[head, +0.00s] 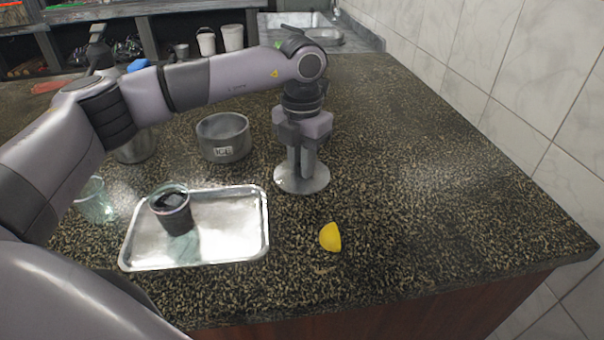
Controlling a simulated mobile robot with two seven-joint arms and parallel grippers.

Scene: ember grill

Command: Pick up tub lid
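The tub lid (318,184) is a round grey metal disc on the speckled counter, right of the open grey tub marked ICE (210,146). My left gripper (302,172) points straight down over the middle of the lid. Its fingertips reach the lid's centre and hide it, so any knob there is not visible. The fingers look close together, but I cannot tell whether they grip anything. The lid looks flat, at or very near the counter surface. My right gripper is not in view.
A metal tray (238,250) holds a cup of dark drink (177,221). A clear glass (95,203) stands left of it. A yellow wedge (330,237) lies in front of the lid. The counter (430,200) is clear to the right, up to the tiled wall (560,110).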

